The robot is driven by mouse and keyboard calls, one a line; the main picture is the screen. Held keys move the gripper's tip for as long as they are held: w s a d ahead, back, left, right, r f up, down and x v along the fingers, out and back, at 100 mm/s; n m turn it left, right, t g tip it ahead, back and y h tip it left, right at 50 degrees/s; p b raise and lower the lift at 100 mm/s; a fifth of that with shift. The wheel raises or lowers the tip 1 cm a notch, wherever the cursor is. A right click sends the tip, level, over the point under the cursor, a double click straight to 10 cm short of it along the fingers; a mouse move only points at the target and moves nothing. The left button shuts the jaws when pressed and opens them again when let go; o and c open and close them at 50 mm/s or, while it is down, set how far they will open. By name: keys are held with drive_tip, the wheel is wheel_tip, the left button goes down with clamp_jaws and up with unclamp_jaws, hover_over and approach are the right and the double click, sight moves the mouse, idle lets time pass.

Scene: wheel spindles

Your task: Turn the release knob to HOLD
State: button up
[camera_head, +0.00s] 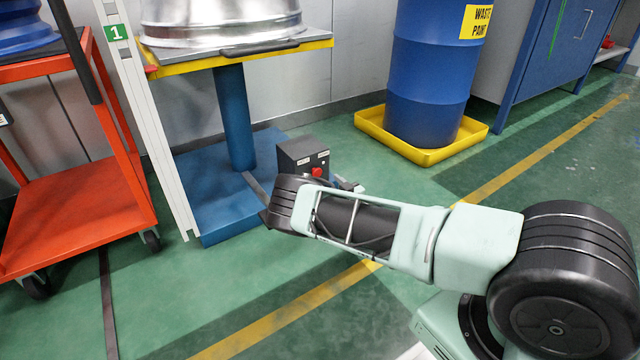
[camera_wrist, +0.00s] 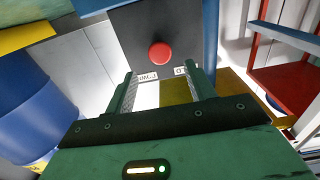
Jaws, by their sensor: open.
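A red round knob (camera_wrist: 160,55) sits on the face of a dark grey control box (camera_wrist: 130,30) in the wrist view. Two small white labels (camera_wrist: 147,77) flank its lower side; their lettering looks upside down and I cannot read it surely. In the head view the knob (camera_head: 317,172) shows on the front of the box (camera_head: 293,157), just beyond my arm's end. My gripper (camera_wrist: 159,70) is open and empty, its fingers pointing at the box, one on each side of the knob's line. The fingers look short of the knob. In the head view my arm mostly hides the gripper.
A blue pedestal stand (camera_head: 235,120) with a yellow-edged top carries a silver wheel rim (camera_head: 220,22). A blue drum (camera_head: 430,85) stands in a yellow tray (camera_head: 425,165). An orange cart (camera_head: 80,215) is at left. Green floor is clear in front.

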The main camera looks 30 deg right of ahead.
sight(318, 172)
drive_tip(key=w+b, duration=0.3)
drive_tip(key=w, duration=0.2)
drive_tip(key=shift+w+a+f, duration=0.15)
drive_tip(key=shift+w, duration=0.05)
drive_tip(key=shift+w+r, duration=0.2)
drive_tip(key=shift+w, duration=0.3)
drive_tip(key=c, duration=0.9)
